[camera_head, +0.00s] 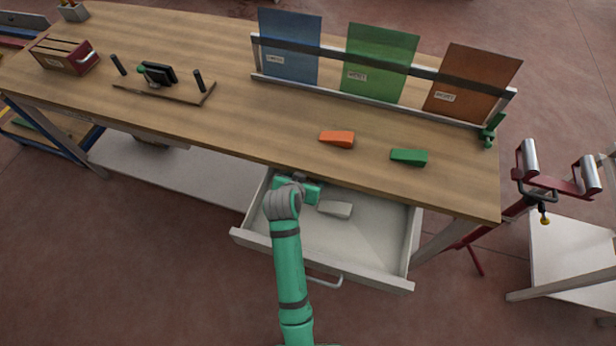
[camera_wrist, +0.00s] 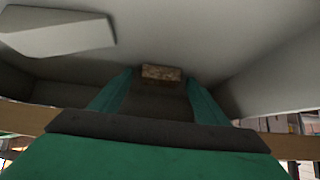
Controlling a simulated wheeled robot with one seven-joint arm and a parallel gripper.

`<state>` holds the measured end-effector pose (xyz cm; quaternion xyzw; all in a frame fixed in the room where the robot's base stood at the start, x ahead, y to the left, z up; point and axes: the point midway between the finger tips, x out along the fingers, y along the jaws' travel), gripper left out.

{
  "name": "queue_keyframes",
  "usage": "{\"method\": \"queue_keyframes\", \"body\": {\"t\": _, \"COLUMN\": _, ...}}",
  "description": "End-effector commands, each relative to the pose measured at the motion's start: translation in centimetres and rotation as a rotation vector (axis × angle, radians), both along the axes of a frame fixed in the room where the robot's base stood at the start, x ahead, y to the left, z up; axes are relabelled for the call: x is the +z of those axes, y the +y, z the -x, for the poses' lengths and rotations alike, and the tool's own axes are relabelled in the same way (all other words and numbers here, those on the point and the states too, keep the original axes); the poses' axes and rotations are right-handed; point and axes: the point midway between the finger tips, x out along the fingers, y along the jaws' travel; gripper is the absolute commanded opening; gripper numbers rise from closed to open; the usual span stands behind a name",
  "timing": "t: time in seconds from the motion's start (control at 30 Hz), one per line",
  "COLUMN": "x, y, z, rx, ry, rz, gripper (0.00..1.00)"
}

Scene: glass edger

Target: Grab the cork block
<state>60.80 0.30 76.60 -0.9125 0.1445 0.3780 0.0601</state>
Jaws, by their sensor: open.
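The cork block (camera_wrist: 162,73) is a small, speckled brown block inside the open drawer (camera_head: 352,266). In the wrist view it shows ahead, between the far ends of my two green fingers. My gripper (camera_head: 305,187) is open and reaches into the back left of the drawer, close to the table's front edge. The fingers appear to stand on either side of the cork block; I cannot tell whether they touch it. In the head view the block is hidden or too small to make out by my gripper.
A pale grey wedge-shaped block (camera_head: 335,209) lies in the drawer right of my gripper; it also shows at the wrist view's upper left. The tabletop (camera_head: 250,130) overhangs the drawer's back. Orange (camera_head: 337,139) and green (camera_head: 409,157) wedges lie on the table.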

Motion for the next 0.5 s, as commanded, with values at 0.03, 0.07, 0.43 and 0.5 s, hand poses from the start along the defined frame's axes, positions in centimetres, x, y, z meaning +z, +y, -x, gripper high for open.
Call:
{"method": "queue_keyframes", "body": {"t": 0.03, "x": 0.01, "y": 0.00, "z": 0.01, "rx": 0.000, "ry": 0.000, "rz": 0.000, "gripper": 0.69}}
{"method": "queue_keyframes", "body": {"t": 0.07, "x": 0.01, "y": 0.00, "z": 0.01, "rx": 0.000, "ry": 0.000, "rz": 0.000, "gripper": 0.64}}
{"method": "queue_keyframes", "body": {"t": 0.43, "x": 0.04, "y": 0.01, "z": 0.02, "rx": 0.000, "ry": 0.000, "rz": 0.000, "gripper": 0.25}}
{"method": "queue_keyframes", "body": {"t": 0.5, "x": 0.04, "y": 0.01, "z": 0.02, "rx": 0.000, "ry": 0.000, "rz": 0.000, "gripper": 0.25}}
